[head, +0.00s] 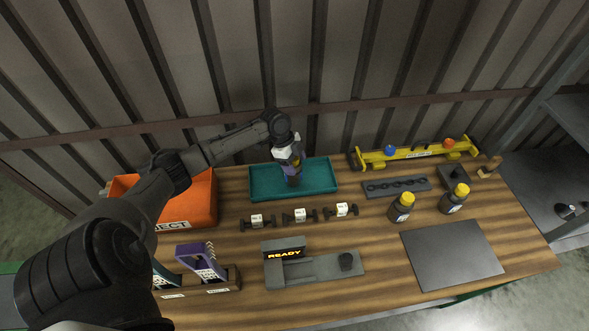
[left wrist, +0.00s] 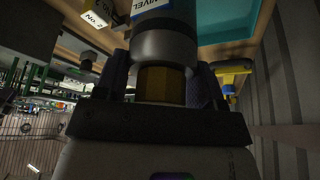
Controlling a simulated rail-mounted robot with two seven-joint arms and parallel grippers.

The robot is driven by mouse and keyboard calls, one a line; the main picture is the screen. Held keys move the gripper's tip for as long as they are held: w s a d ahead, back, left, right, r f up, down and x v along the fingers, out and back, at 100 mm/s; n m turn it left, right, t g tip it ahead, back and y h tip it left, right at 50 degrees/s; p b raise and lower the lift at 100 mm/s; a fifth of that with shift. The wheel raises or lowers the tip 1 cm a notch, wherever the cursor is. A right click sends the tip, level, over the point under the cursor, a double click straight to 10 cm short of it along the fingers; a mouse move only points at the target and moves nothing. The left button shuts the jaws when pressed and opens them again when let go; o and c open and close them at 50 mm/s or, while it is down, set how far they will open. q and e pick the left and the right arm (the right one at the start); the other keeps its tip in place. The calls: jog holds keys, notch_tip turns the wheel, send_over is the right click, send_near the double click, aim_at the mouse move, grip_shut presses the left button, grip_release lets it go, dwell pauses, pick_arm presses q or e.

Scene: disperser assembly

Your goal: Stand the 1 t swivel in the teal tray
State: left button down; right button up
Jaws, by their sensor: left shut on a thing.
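The teal tray (head: 262,187) stands at the back of the bench, left of centre, and its inside also shows in the left wrist view (left wrist: 225,18). My left gripper (head: 291,167) is over the tray, fingers pointing down. It is shut on the swivel (left wrist: 165,40), a grey rounded body with a blue-and-white label partly reading "IVEL" and a brass-coloured part between the fingers (left wrist: 163,88). In the head view the swivel is small and dark below the gripper; I cannot tell whether it touches the tray floor. My right gripper is not in view.
An orange reject bin (head: 203,198) is left of the tray. Several white-labelled dark parts (head: 300,215) lie in front. A yellow beam (head: 415,153), a chain plate (head: 396,187) and two dark bottles (head: 401,208) are right. A "READY" fixture (head: 312,268) and grey plate (head: 452,254) are nearer.

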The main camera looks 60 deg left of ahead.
pick_arm(q)
jog(key=shift+f, duration=1.85)
jog(key=shift+f, duration=0.15)
jog(key=shift+c, duration=1)
grip_release()
jog(key=v, duration=1.2)
jog(key=shift+d, duration=0.1)
